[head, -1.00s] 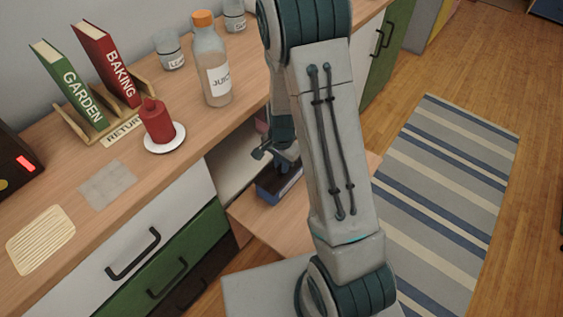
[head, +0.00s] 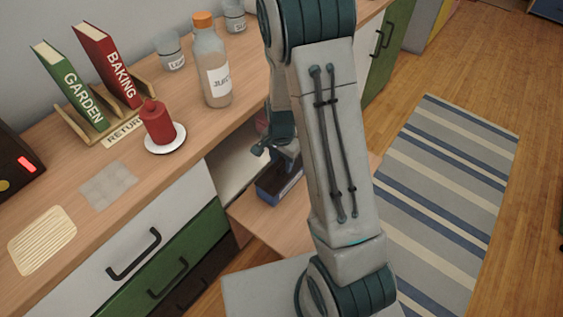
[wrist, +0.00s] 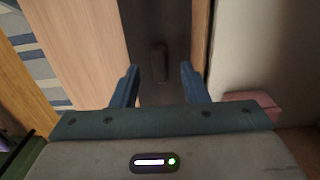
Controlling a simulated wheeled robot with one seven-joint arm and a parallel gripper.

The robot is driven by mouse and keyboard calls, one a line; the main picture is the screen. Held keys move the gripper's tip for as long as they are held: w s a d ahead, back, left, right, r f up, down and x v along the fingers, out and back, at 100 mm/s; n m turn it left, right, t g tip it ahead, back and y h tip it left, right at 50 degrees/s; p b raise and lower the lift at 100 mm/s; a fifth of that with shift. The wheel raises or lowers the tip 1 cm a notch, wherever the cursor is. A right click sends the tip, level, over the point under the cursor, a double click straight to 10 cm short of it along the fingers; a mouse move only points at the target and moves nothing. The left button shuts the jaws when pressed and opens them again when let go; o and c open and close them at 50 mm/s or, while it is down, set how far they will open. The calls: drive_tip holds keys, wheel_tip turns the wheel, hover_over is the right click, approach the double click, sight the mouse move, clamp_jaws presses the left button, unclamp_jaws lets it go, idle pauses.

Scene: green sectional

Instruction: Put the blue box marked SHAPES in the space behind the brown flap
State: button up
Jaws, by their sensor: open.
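The blue box (head: 280,190) sits at the mouth of the open cabinet space, by the lowered brown flap (head: 262,222). Its dark top with a raised dark grip (wrist: 158,62) shows in the wrist view. No SHAPES marking is readable. My gripper (head: 285,163) is just above the box, partly hidden by my arm. In the wrist view my gripper (wrist: 160,70) is open, with a blue finger on either side of the dark top and grip. I cannot tell whether the fingers touch it. The pale interior (head: 232,165) lies beyond the flap.
A pinkish-red object (wrist: 255,105) is inside the space near my gripper. On the counter above stand a juice bottle (head: 212,75), a red candle (head: 157,122) on a white saucer, and books (head: 105,65). A striped rug (head: 450,190) lies on the clear floor at right.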

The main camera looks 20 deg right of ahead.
wheel_tip(320, 180, up, 12)
drive_tip(key=r+p, duration=0.1)
drive_tip(key=p, duration=0.2)
drive_tip(key=s+r+n+t+p, duration=0.1)
drive_tip(key=s+r+n+p, duration=0.4)
drive_tip(key=r, duration=0.8)
drive_tip(key=s+r+n+t+p, duration=0.1)
drive_tip(key=s+r+n+p, duration=0.4)
drive_tip(key=s+r, duration=0.6)
wheel_tip(320, 180, up, 3)
drive_tip(key=p, duration=0.2)
drive_tip(key=shift+s+r+n+t+p, duration=0.15)
drive_tip(key=shift+n+t+p, duration=0.15)
drive_tip(key=shift+t+p, duration=0.1)
